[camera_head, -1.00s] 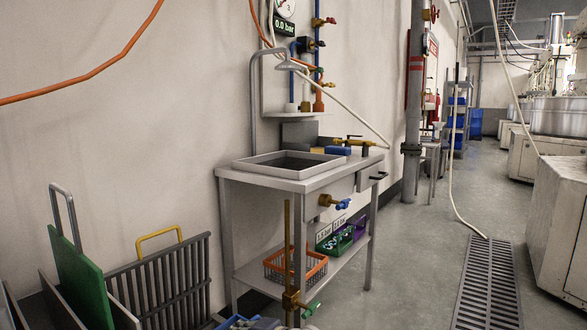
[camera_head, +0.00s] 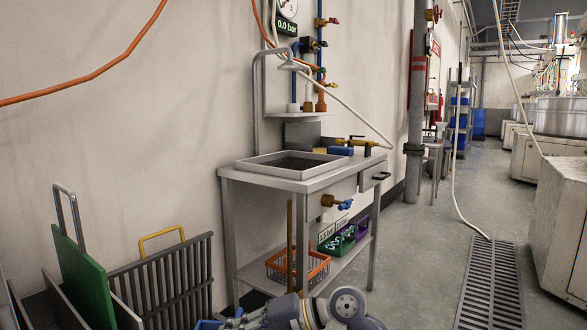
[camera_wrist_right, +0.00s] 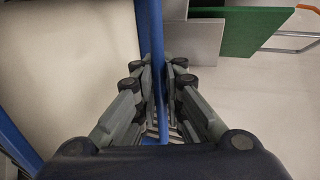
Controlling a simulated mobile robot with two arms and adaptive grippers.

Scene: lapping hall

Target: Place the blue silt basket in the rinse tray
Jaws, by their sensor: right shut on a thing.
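The rinse tray (camera_head: 262,171) is a shallow grey tray with a raised rim and dark inside, on top of the steel wash stand. My right gripper (camera_wrist_right: 161,78) is shut on a blue bar of the blue silt basket (camera_wrist_right: 150,25), which runs between its fingers in the right wrist view. Most of the basket is out of view. A small blue piece, likely of the basket, shows at the bottom edge of the head view, beside my arm, low and in front of the stand. My left gripper is not in view.
Grey plates and a green plate (camera_head: 82,280) stand at the lower left, beside a grey slotted rack (camera_head: 165,285) with a yellow handle. An orange basket (camera_head: 318,268) sits on the stand's lower shelf. A brass valve (camera_head: 328,200) sticks out in front.

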